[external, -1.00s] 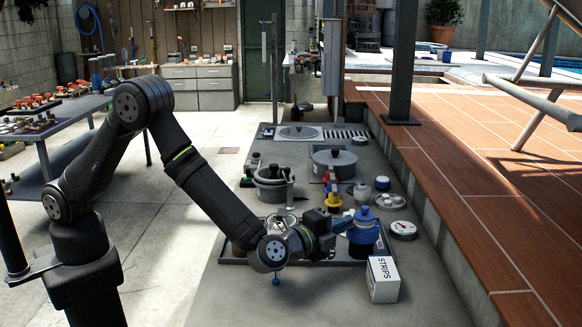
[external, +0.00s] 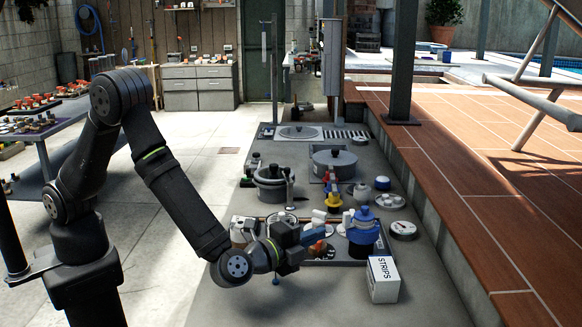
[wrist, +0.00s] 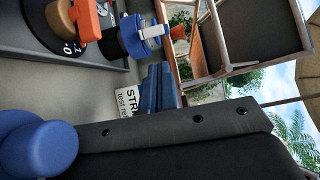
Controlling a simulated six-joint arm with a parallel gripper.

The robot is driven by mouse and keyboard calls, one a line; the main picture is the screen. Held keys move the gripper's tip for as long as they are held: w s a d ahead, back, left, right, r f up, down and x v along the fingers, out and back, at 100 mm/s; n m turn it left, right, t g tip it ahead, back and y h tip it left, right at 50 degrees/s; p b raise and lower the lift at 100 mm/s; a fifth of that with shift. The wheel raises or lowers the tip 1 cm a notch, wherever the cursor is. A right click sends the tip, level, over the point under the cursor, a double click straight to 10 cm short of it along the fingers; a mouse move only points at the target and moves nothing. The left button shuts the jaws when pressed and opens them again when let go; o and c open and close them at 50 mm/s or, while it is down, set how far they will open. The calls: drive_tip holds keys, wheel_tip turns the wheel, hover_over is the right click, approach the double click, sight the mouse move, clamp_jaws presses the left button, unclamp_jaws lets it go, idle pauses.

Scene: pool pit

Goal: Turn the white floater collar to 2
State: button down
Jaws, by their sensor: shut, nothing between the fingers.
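In the external view my gripper (external: 316,235) is shut and empty, low over the grey tray, left of the blue floater (external: 362,232). Its blue fingers also show in the wrist view (wrist: 160,90), pressed together. In the wrist view a cream and orange part (wrist: 82,20) stands on a black numbered collar (wrist: 65,45) at top left. I cannot tell whether that is the white floater. The fingers are apart from it. The collar's setting is not clear.
The STRIPS box (external: 383,279) stands at the tray's front right corner. A small blue knob (external: 276,282) is in front. The front right ledge is clear.

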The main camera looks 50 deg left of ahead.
drive_tip(key=s+a, duration=0.1)
drive_tip(key=s, duration=0.7)
drive_tip(key=c, duration=1.9)
unclamp_jaws()
drive_tip(key=shift+s, duration=0.35)
drive_tip(key=o, duration=0.5)
wheel_tip(320, 180, up, 6)
drive_tip(key=m+g+h, duration=0.1)
drive_tip(key=m+h, duration=0.4)
drive_tip(key=m, duration=1.7)
approach(344, 215)
drive_tip(key=x, duration=0.9)
drive_tip(key=shift+w, duration=0.15)
drive_tip(key=shift+d+n, duration=0.1)
drive_tip(key=shift+n, duration=0.2)
clamp_jaws()
